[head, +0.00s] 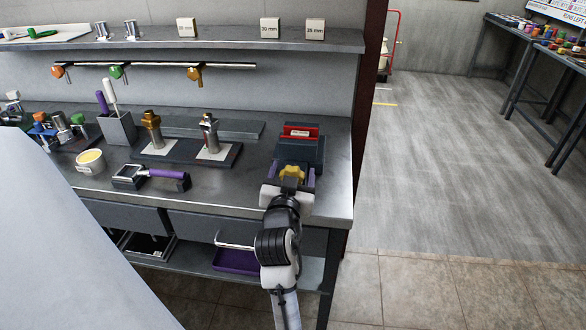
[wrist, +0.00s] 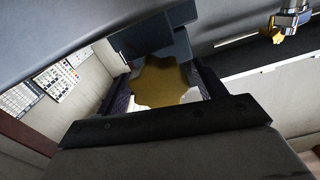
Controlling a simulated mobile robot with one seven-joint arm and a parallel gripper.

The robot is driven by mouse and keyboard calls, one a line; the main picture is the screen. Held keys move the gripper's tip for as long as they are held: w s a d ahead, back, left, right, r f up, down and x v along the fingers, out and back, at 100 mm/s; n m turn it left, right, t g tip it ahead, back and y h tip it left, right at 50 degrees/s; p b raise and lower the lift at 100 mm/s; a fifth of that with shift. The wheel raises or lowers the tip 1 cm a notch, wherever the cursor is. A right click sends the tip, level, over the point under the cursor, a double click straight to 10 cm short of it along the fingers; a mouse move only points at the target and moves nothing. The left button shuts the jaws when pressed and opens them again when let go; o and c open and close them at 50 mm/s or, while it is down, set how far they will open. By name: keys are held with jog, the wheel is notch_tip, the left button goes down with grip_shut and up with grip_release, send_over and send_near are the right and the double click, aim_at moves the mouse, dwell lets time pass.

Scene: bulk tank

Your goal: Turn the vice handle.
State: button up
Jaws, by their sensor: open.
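The vice (head: 300,149) is a dark blue-grey block with red jaws near the right end of the bench. Its handle (head: 291,172) is a yellow lobed knob on the near side. My gripper (head: 291,178) is at the handle, with one purple finger on each side of it. In the wrist view the handle (wrist: 165,84) lies between the two spread fingers of my gripper (wrist: 160,82), with the vice body (wrist: 155,36) behind it. The gripper is open. I cannot tell whether either finger touches the handle. The lower part of the handle is hidden by the gripper.
Left of the vice, a stand with metal fittings (head: 185,152) and a purple-handled tool (head: 160,175) lie on the bench (head: 240,193). A shelf (head: 230,40) and a rail with hanging tools (head: 150,65) are behind. The floor (head: 440,180) to the right is clear.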

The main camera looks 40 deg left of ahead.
jog(key=shift+w+a, duration=0.2)
jog(key=shift+w, duration=0.15)
jog(key=shift+c, duration=0.2)
jog(key=c, duration=0.9)
jog(key=shift+n, duration=0.4)
jog(key=n+p, duration=0.1)
jog(key=n, duration=0.1)
jog(key=shift+r+n+p, duration=0.1)
jog(key=shift+n+p, duration=0.2)
jog(key=shift+p, duration=0.05)
jog(key=n+p, duration=0.1)
jog(key=n, duration=0.3)
jog(key=shift+a+p, duration=0.1)
jog(key=shift+p, duration=0.25)
jog(key=shift+n, duration=0.3)
